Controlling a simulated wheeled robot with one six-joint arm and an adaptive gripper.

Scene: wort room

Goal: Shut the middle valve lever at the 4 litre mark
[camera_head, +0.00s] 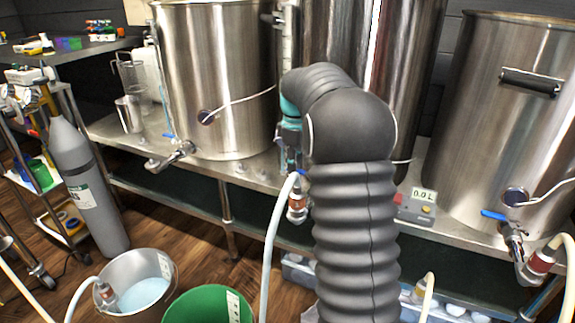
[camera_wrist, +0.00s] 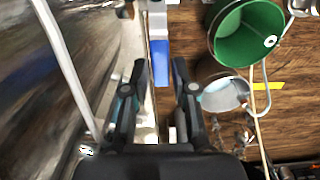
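The middle kettle (camera_head: 415,65) stands behind my arm, with a sight tube (camera_head: 288,38) on its left side. My gripper (camera_head: 290,158) points down beside its front, near the middle valve, which my arm mostly hides. A hose fitting (camera_head: 297,200) and white hose hang below there. In the wrist view my gripper (camera_wrist: 160,75) is open. A flat blue piece, apparently the middle valve lever (camera_wrist: 160,62), shows between the fingertips with a gap on both sides. I cannot tell its depth. A small display (camera_head: 423,195) appears to read 0.0 L.
The left kettle (camera_head: 215,85) and right kettle (camera_head: 500,110) have their own valves with blue levers. A metal bucket (camera_head: 115,265) with pale liquid and a green bucket (camera_head: 240,308) stand on the floor in front. A grey gas cylinder (camera_head: 88,190) stands left.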

